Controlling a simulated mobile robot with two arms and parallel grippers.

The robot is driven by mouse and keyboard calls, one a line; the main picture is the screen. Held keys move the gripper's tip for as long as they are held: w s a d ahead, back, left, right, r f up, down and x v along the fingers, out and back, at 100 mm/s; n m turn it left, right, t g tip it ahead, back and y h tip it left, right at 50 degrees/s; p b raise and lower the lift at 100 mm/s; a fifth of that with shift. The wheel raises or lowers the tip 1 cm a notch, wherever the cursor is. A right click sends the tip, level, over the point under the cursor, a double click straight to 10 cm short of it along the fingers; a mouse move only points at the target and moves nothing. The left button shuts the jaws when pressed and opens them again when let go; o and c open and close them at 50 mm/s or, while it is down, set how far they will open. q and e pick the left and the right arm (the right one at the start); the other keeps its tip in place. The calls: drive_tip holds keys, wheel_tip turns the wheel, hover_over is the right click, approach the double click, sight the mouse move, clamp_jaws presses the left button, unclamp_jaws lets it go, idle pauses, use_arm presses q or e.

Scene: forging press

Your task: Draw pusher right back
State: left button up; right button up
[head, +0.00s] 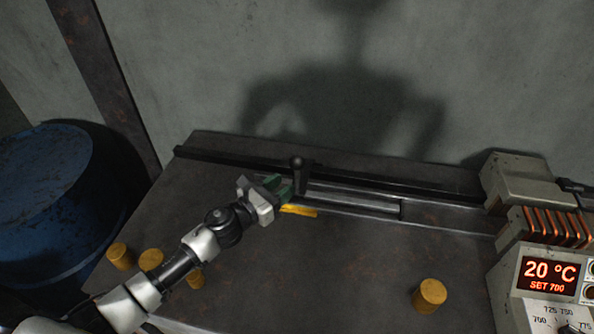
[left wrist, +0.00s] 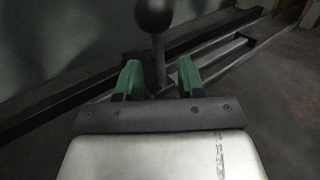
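The pusher has a dark upright handle with a round knob (head: 298,162), standing at the left part of a long slotted rail (head: 350,200) on the bench. In the left wrist view the knob (left wrist: 154,14) and its stem rise just ahead of my fingers. My left gripper (head: 284,187) is at the handle, with its green fingers (left wrist: 158,80) apart. The stem shows between the fingers, with a gap on each side. I cannot tell how deep it sits between them. My right gripper is not in view.
Several brass cylinders stand on the bench (head: 340,270), some at the left front by my arm and one (head: 430,296) at the right. A heater with copper coils (head: 550,228) and a 20 °C display stands right. A blue drum (head: 45,200) is left. A yellow mark (head: 299,210) lies beside the rail.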

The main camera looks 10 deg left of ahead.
sight(297, 192)
use_arm(q)
drive_tip(key=x, duration=0.4)
drive_tip(key=shift+w+d+f, duration=0.1)
drive_tip(key=shift+w, duration=0.3)
drive_tip(key=shift+w+d+p, duration=0.3)
drive_tip(key=shift+w, duration=0.05)
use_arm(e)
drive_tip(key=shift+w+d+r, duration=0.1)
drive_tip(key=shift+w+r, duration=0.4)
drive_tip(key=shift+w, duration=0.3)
use_arm(q)
drive_tip(key=shift+c, duration=0.5)
clamp_jaws()
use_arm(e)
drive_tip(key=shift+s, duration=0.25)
